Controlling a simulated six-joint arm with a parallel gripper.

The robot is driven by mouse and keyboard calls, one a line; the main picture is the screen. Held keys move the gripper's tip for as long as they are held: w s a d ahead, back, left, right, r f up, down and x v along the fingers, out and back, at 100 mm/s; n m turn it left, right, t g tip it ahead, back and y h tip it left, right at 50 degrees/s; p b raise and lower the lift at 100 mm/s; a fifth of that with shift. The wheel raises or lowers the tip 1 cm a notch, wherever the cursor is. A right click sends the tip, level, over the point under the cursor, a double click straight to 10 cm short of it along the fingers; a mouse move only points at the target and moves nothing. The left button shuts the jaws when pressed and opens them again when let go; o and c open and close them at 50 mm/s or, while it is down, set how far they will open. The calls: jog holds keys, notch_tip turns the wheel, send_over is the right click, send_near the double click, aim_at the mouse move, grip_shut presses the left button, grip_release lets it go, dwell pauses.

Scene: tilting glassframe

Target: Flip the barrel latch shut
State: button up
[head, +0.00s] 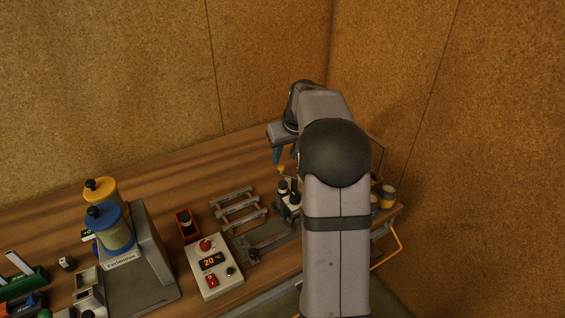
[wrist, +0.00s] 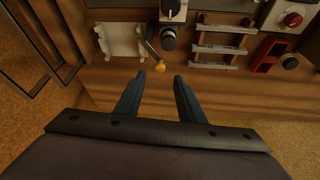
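A thin grey lever with a yellow ball knob (wrist: 160,66) shows in the wrist view, between a white plate and a black cylinder; it looks like the barrel latch's handle, but I cannot tell for sure. Its yellow knob (head: 281,169) also shows small in the head view. My gripper (wrist: 159,75) is open and empty, its two blue fingers apart with the knob just beyond and between their tips in the picture. I cannot tell the height gap. In the head view my gripper (head: 284,155) appears above the knob, and my arm hides much of the area behind it.
A white plate (wrist: 121,41), a black cylinder (wrist: 168,40), a metal rack (wrist: 218,49) and a red tray (wrist: 266,57) stand close by. A control box (head: 206,272) and hopper machine (head: 140,255) are left. Corkboard walls stand behind and right.

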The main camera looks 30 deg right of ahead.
aim_at(281, 167)
jog(key=shift+p+x, duration=0.85)
jog(key=shift+x, duration=2)
grip_shut()
